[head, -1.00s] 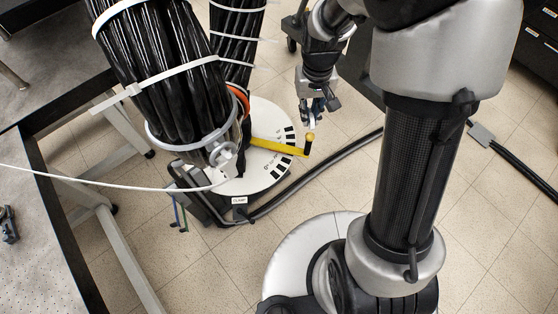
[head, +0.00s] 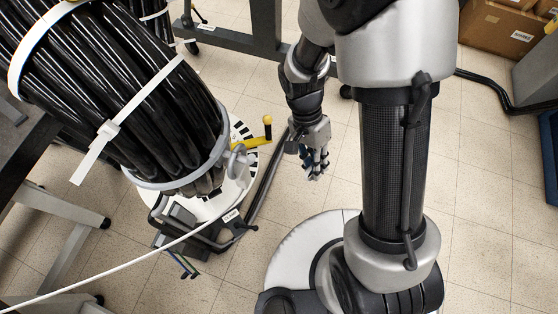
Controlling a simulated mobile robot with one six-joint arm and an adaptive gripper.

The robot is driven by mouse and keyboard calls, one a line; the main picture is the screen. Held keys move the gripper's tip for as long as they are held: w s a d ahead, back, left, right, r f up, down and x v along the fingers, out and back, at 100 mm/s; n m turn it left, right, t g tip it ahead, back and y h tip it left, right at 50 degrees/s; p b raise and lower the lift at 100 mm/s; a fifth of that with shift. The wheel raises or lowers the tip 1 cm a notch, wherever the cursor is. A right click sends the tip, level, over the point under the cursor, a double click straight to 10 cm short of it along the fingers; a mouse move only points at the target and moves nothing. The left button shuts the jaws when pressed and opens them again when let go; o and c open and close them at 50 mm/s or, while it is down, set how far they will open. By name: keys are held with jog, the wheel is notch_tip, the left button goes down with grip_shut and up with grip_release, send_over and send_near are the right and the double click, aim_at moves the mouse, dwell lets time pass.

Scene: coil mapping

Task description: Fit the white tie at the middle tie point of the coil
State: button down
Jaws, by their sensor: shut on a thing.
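The coil (head: 85,75) is a thick bundle of black cable, leaning, large at the left in the head view. A white tie (head: 145,95) goes around it, with its head and a loose tail at the left. Another white band (head: 38,38) crosses it higher up. A grey ring (head: 165,184) circles its lower end. My gripper (head: 317,172) hangs to the right of the coil, apart from it, fingers pointing down. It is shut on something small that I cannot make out. The coil's far side is hidden.
The coil stands over a round white base (head: 242,130) with black marks, a yellow lever (head: 251,142) and a clamp label (head: 231,215). A white cord (head: 110,262) runs to the lower left. A dark table edge (head: 22,152) is at left. Tiled floor (head: 490,215) is clear at right.

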jog(key=s+a+r+m+g+y, duration=0.1)
jog(key=s+a+m+g+y, duration=0.55)
jog(key=m+y, duration=0.65)
jog(key=w+a+r+m+t+y, duration=0.5)
jog(key=a+m+t+y, duration=0.2)
jog(key=m+t+y, duration=0.3)
jog(key=shift+w+r+t+y+b, duration=0.2)
jog(key=shift+r+t+y+b, duration=0.05)
jog(key=shift+t+y+b, duration=0.2)
jog(key=shift+w, duration=0.15)
jog(key=shift+a+r, duration=0.1)
jog(key=shift+a, duration=0.05)
jog(key=shift+p+x, duration=0.6)
jog(key=shift+x, duration=0.4)
jog(key=shift+a+r, duration=0.2)
jog(key=shift+a, duration=0.35)
